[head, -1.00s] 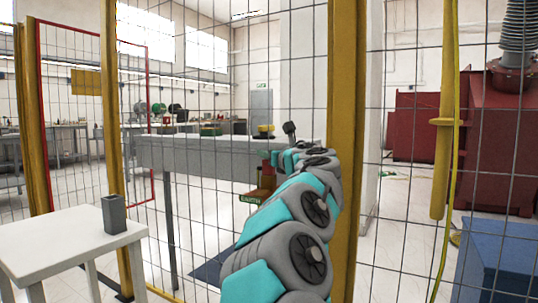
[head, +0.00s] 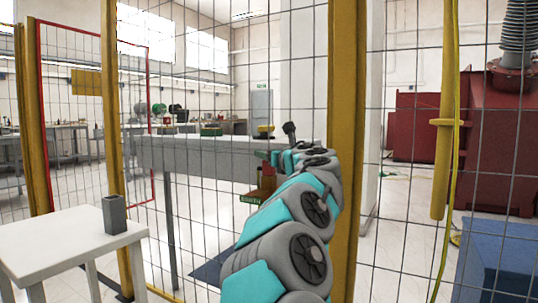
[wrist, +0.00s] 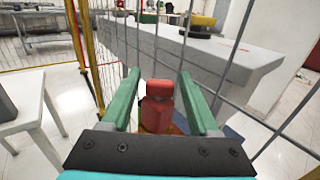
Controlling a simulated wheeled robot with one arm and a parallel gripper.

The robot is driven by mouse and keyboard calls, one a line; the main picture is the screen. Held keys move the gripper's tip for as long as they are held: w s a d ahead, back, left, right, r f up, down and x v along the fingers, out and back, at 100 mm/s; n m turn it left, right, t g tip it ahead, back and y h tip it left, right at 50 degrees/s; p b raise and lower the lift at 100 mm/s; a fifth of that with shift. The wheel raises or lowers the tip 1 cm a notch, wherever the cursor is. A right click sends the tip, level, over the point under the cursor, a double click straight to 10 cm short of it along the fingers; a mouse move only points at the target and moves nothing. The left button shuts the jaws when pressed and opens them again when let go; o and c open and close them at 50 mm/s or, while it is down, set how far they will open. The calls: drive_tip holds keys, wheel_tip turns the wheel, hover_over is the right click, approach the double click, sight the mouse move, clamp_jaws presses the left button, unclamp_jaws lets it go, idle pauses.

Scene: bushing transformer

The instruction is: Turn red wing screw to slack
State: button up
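The red wing screw (wrist: 158,110) is upright in the middle of the wrist view, between my two green fingers. My gripper (wrist: 158,76) is open, with a gap on each side of the red part. The lower end of the screw is hidden behind the dark gripper body. In the head view my gripper (head: 268,156) is at the far end of my arm, by the wire fence. A small dark red piece (head: 267,177) shows just below it there, partly hidden by the arm.
A wire mesh fence with yellow posts (head: 346,120) stands close by my arm. A grey workbench (head: 200,155) lies behind the mesh. A white table (head: 65,245) with a grey square holder (head: 114,214) is at the left. A blue block (head: 500,258) is at the lower right.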

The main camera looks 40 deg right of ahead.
drive_tip(key=shift+o, duration=0.5)
drive_tip(key=shift+s, duration=0.1)
drive_tip(key=v, duration=0.7)
drive_tip(key=shift+s, duration=0.3)
drive_tip(key=shift+a, duration=0.1)
